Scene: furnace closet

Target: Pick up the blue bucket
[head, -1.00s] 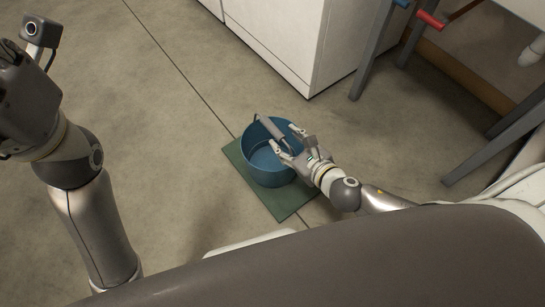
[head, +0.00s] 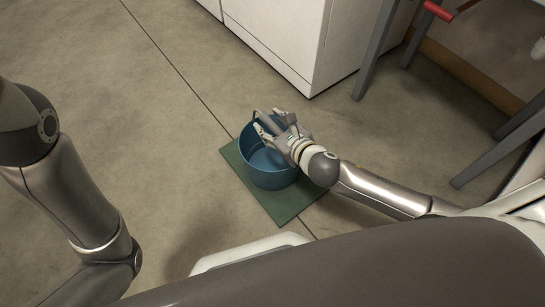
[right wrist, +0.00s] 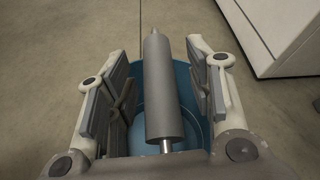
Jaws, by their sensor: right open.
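The blue bucket (head: 268,170) stands upright on a green mat (head: 290,205) on the floor. My right gripper (head: 264,122) is over the bucket's upper right rim, with its fingers open around the grey handle grip. In the right wrist view, the grey cylindrical handle grip (right wrist: 164,95) runs between the two open finger pads of my right gripper (right wrist: 155,88), with a gap on each side. The blue bucket (right wrist: 183,85) shows below it. My left arm enters at the left edge of the head view; its gripper is out of the picture.
A white cabinet (head: 285,45) stands behind the bucket, with its corner close to the mat. Grey table legs (head: 375,50) and a red-handled tool (head: 438,11) are at the upper right. The concrete floor left of the mat is clear.

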